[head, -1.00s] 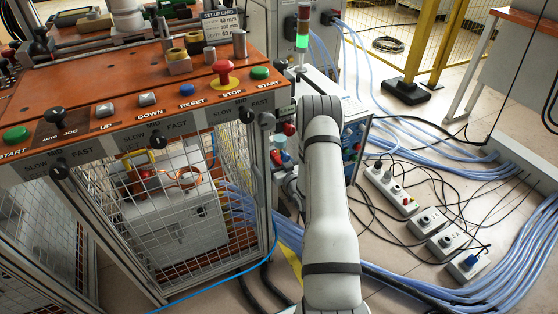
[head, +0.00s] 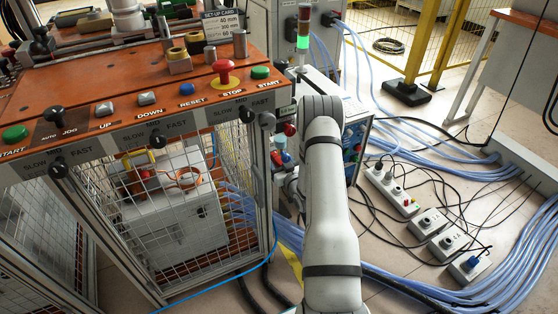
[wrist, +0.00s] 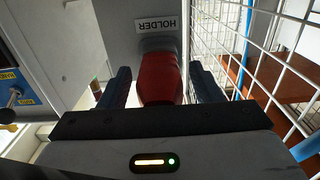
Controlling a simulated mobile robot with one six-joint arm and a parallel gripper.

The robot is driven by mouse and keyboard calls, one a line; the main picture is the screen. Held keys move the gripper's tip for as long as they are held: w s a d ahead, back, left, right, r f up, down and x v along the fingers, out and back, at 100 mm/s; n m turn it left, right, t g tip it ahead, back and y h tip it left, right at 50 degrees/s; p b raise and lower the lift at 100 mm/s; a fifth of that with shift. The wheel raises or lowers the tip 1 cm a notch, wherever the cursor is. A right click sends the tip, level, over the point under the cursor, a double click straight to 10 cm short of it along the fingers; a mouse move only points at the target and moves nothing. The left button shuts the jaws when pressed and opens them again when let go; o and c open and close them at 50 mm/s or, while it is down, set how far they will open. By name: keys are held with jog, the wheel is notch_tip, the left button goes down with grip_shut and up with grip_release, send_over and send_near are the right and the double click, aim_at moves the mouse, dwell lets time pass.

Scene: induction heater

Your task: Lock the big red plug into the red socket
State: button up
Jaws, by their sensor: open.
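In the wrist view, the big red plug (wrist: 159,78) sits with its grey far end at a grey panel below a label reading HOLDER. My gripper (wrist: 161,88) is open, with one dark blue finger on each side of the red body. In the head view, small red and blue fittings (head: 289,129) show on the front of the grey cabinet left of my arm. I cannot tell whether one is the red socket. My arm hides my gripper and part of that cabinet there.
A wire mesh guard (wrist: 262,52) stands close to the right of my gripper in the wrist view. In the head view, the caged heater stand with its orange control panel (head: 125,118) is left of my arm. Blue hoses (head: 430,165) and power strips (head: 392,190) lie on the floor at right.

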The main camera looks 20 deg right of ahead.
dwell(0.7)
grip_shut()
jog(key=s, duration=0.6)
dwell(1.5)
jog(key=shift+d, duration=0.1)
